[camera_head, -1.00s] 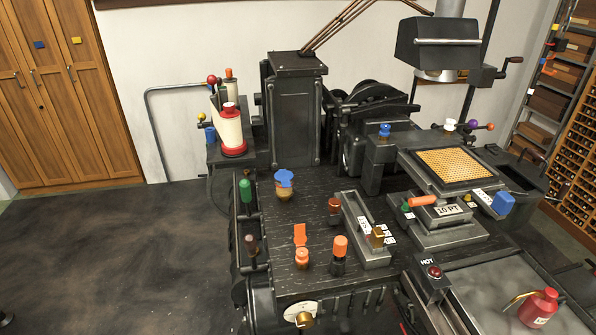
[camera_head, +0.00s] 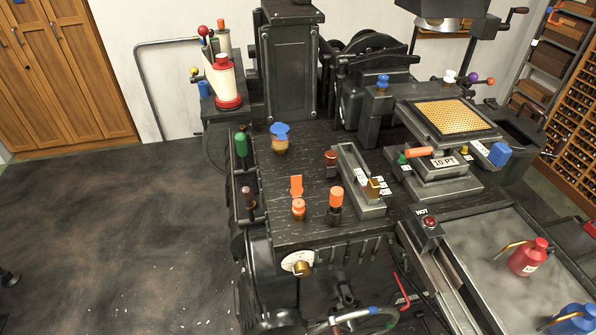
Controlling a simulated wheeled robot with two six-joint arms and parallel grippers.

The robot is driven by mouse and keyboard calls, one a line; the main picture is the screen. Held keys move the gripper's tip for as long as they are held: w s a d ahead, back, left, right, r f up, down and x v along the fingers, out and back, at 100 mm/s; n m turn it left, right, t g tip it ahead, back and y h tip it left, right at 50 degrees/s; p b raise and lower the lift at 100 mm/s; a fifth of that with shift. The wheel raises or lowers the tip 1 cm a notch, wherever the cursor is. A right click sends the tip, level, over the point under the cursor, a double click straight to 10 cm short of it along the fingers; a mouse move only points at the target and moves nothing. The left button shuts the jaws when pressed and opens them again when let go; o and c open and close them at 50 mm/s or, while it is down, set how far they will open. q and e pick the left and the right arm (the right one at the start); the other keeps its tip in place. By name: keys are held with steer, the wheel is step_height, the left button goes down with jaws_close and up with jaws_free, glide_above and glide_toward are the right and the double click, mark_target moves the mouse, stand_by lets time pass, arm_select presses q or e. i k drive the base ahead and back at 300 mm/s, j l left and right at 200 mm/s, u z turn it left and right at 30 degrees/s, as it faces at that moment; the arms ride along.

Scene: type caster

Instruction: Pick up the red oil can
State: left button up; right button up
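The red oil can (camera_head: 528,257) stands upright on the grey metal tray surface (camera_head: 480,235) at the lower right, its brass spout pointing left. A white label shows on its body. A blue oil can (camera_head: 574,320) stands nearer in the lower right corner, partly cut off by the frame edge. Neither of my grippers is in view.
The black machine table (camera_head: 300,225) carries an orange-topped bottle (camera_head: 336,203), a blue-capped jar (camera_head: 280,139) and a type tray (camera_head: 358,185). A red-button box marked HOT (camera_head: 429,226) stands left of the metal surface. Dark floor at left is mostly clear.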

mark_target(530, 255)
steer(key=k+z, duration=0.15)
steer(key=z, duration=1.3)
steer(key=u, duration=1.55)
steer(key=z, duration=1.55)
steer(key=i+l+u, duration=0.2)
steer(key=l, duration=0.2)
